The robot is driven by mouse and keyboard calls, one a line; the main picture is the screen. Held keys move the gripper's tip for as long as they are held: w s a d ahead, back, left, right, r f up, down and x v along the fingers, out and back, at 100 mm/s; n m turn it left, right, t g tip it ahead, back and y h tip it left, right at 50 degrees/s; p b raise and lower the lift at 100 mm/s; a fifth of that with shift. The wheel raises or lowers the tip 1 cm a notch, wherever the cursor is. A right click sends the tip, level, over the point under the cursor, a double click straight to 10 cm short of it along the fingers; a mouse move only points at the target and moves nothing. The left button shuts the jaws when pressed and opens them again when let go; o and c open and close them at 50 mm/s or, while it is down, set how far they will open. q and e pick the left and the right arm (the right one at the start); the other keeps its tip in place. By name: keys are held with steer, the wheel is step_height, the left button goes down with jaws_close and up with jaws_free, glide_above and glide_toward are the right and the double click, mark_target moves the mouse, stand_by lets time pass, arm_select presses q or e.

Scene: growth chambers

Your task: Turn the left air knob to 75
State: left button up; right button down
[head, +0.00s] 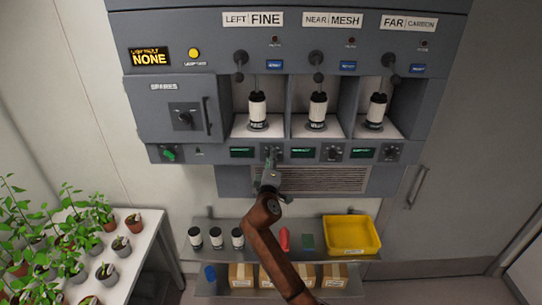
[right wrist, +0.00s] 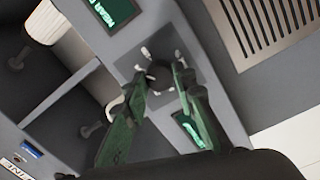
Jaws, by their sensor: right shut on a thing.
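The left air knob (head: 272,152) is a small dark dial on the front panel strip below the LEFT FINE bay. In the right wrist view the dark knob (right wrist: 158,76) has pale marks around it. My right gripper (head: 269,178) reaches it from below, and its green fingers (right wrist: 160,77) are closed on either side of the knob. The left green display (head: 242,152) is just left of the knob; it also shows in the right wrist view (right wrist: 190,130), partly behind a finger. Its reading is too small to tell. My left gripper is out of view.
Similar knobs sit under the NEAR MESH bay (head: 333,153) and the FAR CARBON bay (head: 391,152). A vent grille (head: 322,179) lies below the strip. Beneath is a shelf with a yellow tray (head: 350,236), cylinders and boxes. A plant table (head: 140,245) stands at left.

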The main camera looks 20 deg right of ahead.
steer(key=shift+n+p, duration=0.3)
steer(key=shift+n, duration=0.3)
steer(key=c, duration=1.6)
jaws_free()
steer(key=v, duration=1.2)
steer(key=shift+f, duration=0.2)
